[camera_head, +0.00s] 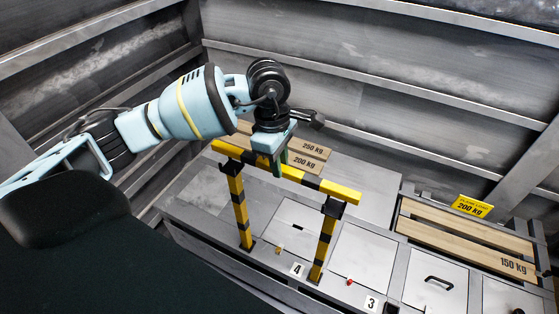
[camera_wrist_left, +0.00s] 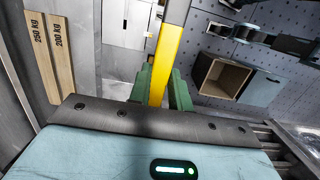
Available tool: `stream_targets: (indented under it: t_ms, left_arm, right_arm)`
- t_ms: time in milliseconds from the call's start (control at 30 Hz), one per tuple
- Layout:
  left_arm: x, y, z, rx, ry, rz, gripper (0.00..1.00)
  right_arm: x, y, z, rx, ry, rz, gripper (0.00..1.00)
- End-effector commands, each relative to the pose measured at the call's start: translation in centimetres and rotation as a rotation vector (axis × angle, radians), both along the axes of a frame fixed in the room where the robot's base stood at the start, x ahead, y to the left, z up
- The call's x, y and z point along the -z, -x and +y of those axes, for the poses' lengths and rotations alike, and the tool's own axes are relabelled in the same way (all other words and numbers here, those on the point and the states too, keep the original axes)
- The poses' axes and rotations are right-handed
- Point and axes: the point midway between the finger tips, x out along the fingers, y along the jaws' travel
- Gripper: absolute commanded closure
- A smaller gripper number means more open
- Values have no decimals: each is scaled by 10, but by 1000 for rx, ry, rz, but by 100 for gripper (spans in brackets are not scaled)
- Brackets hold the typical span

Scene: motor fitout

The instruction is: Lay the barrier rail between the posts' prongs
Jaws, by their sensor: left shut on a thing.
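The barrier rail (camera_head: 343,191) is a yellow and black bar, held roughly level over the tops of two striped posts. The left post (camera_head: 240,210) and the right post (camera_head: 325,240) stand upright, each with a dark pronged bracket on top. The rail's ends reach a little past both brackets; I cannot tell whether it rests between the prongs or sits just above them. My left gripper (camera_head: 277,163) is shut on the rail near its middle, from above. In the left wrist view the rail (camera_wrist_left: 164,55) runs between the green fingers (camera_wrist_left: 160,88). My right gripper is out of view.
The posts stand on a grey bench (camera_head: 375,255) with hatches numbered 3 and 4. Wooden planks marked 250 kg and 200 kg (camera_head: 308,161) lie behind the rail. More planks (camera_head: 470,240) and a yellow sign (camera_head: 473,206) are at the right. Grey ribbed walls close the back.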

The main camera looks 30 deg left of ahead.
Motion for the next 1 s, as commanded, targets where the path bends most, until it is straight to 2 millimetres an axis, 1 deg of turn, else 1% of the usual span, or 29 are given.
stream_targets:
  t_ms: [333,800,1000]
  left_arm:
    - [9,0,0,0,0,1,100]
    - [24,0,0,0,1,0,100]
    - [24,0,0,0,1,-1,100]
  right_arm:
    - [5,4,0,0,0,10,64]
    - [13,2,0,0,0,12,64]
    - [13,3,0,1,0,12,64]
